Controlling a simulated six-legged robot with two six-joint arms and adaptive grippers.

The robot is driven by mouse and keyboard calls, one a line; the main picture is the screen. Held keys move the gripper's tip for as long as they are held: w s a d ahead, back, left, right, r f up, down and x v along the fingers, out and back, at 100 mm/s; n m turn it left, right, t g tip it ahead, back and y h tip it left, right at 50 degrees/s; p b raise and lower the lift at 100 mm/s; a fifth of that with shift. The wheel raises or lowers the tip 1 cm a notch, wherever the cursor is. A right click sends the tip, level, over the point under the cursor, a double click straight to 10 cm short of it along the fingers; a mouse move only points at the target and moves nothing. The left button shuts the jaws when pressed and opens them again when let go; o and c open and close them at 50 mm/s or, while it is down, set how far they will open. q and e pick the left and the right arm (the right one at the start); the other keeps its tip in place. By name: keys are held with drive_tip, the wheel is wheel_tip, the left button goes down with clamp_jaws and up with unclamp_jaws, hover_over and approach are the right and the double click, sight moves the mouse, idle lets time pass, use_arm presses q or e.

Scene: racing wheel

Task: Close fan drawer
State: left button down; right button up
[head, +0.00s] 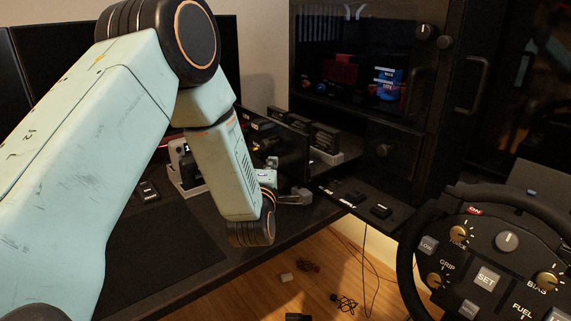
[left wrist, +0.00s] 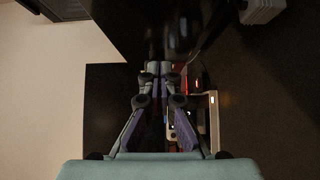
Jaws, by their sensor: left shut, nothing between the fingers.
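The fan drawer (head: 292,147) is a black drawer standing out from the dark cabinet in the head view. Its dark front panel faces left, and several black blocks (head: 325,138) show behind it. My left gripper (head: 298,196) is shut and empty, low beside the panel's lower edge. In the left wrist view its fingers (left wrist: 160,72) are together, pointing at a dark surface; I cannot tell whether they touch it. My left forearm hides part of the area left of the drawer. My right gripper is not in view.
A black cabinet (head: 384,151) with knobs and handles stands behind. A black shelf (head: 352,199) with small items juts out below the drawer. A steering wheel (head: 407,262) fills the lower right. A dark desk (head: 160,242) lies under my left arm. Cables lie on the wooden floor (head: 325,262).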

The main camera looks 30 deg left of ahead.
sight(289, 155)
use_arm(q)
drive_tip(key=w, duration=0.1)
drive_tip(key=w+d, duration=0.1)
drive_tip(key=w, duration=0.1)
drive_tip(key=shift+w+d+f+b, duration=0.1)
drive_tip(key=shift+w+d+b, duration=0.2)
drive_tip(key=shift+d+b, duration=0.05)
drive_tip(key=shift+a, duration=0.1)
drive_tip(key=shift+w, duration=0.1)
drive_tip(key=shift+w+d, duration=0.15)
drive_tip(key=shift+d, duration=0.05)
